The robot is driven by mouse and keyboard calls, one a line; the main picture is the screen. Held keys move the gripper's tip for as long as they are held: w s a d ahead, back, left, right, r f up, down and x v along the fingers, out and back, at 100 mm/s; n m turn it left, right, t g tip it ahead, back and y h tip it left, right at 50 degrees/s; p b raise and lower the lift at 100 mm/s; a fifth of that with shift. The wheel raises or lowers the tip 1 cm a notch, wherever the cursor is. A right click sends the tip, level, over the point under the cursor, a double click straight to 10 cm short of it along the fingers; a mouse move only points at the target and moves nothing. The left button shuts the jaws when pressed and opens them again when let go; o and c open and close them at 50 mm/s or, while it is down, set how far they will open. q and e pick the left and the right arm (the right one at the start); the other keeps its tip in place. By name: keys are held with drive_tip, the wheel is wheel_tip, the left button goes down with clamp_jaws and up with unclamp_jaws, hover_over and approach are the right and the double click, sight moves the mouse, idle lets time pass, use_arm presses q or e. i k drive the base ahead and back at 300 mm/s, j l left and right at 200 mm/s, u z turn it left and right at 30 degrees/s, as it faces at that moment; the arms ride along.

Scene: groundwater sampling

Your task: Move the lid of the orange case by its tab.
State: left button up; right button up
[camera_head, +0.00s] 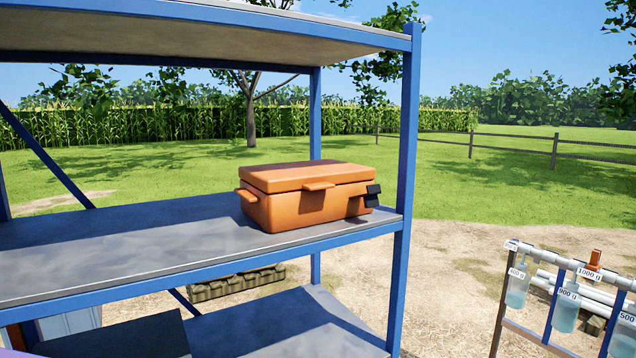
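The orange case (300,207) stands on the grey middle shelf (130,242) of a blue rack, near the shelf's right end. Its lid (305,176) is down on the body. A tab (319,186) sticks out from the front edge of the lid. A handle (246,195) shows at the case's left end, and a dark fitting (372,195) is at its right end. Neither of my grippers is in view.
A blue post (404,180) stands just right of the case, and an upper shelf (200,30) hangs above it. The middle shelf is clear left of the case. A dark box (120,338) sits lower down. A rail with labelled bottles (566,308) stands at right.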

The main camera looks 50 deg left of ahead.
sight(319, 174)
drive_tip(key=u, duration=1.45)
